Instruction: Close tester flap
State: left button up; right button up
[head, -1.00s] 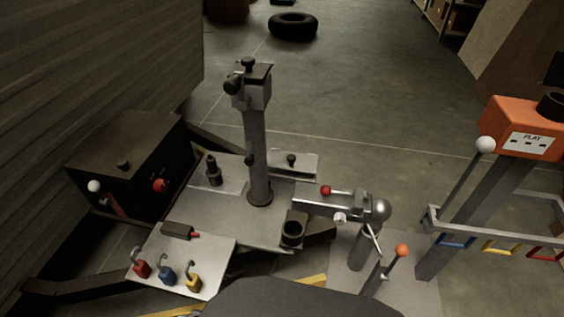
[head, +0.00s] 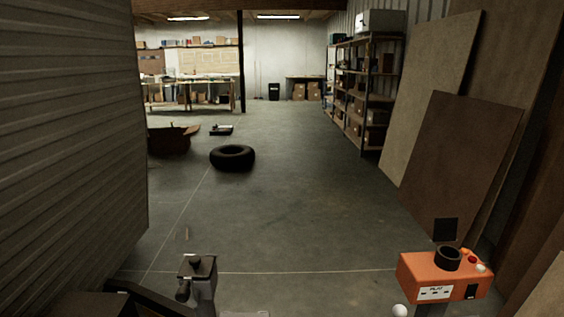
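An orange box (head: 415,272) with a white label stands at the lower right in the head view. It carries a black round cup (head: 448,258) and red and white knobs on top. A dark square plate (head: 445,230) stands upright at its back edge. I cannot tell whether this plate is the tester flap. A white ball knob (head: 400,311) shows at the bottom edge beside the box. Neither of my grippers is in view.
A grey post top with a dark clamp (head: 197,270) stands at the lower left. The corrugated camper wall (head: 70,140) fills the left side. A tyre (head: 232,157) lies on the open floor. Boards (head: 455,165) lean at the right, with shelves (head: 365,95) behind.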

aim_at(445, 228)
jog(key=z, duration=2.55)
jog(key=i, duration=2.25)
jog(key=u, duration=3.1)
